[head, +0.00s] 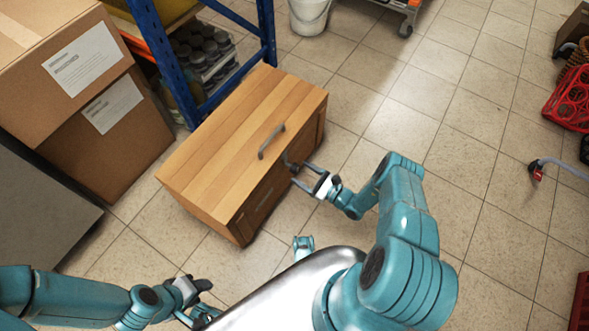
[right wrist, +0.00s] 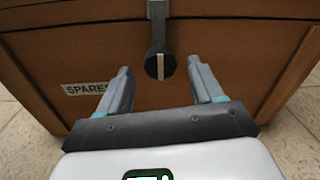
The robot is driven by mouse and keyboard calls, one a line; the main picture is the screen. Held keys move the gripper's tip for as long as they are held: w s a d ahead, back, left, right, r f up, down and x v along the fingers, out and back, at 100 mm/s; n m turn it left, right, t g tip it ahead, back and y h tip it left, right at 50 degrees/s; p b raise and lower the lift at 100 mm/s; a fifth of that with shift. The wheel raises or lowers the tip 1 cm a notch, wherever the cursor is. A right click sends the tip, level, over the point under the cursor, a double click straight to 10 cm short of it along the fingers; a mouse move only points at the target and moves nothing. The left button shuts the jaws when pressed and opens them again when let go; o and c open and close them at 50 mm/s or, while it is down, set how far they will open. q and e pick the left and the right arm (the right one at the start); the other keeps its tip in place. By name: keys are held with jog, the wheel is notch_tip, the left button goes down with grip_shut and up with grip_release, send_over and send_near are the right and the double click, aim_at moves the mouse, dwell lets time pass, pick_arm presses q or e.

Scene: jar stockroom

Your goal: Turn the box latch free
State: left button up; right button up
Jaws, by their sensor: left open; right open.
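The wooden box (head: 222,147) stands on the floor with its lid down and a grey handle on top. Its latch (right wrist: 158,58) is a dark round knob with a pale upright stripe, below a grey metal strip on the front face. In the head view the latch (head: 287,161) is small and partly hard to see. My right gripper (head: 300,175) is open at the box front. In the right wrist view its fingers point at the front, one each side of the knob, with no contact visible. My left gripper (head: 196,298) is open and empty, low in front of the box.
A label (right wrist: 88,88) reading "SPARE" is on the box front, partly covered. Cardboard boxes (head: 130,150) and a blue shelf rack (head: 200,75) stand behind and left. A white bucket (head: 309,15) and red crate (head: 570,98) stand farther off. Tiled floor to the right is mostly clear.

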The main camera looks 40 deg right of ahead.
jog(key=shift+x, duration=1.95)
jog(key=c, duration=1)
jog(key=shift+c, duration=0.2)
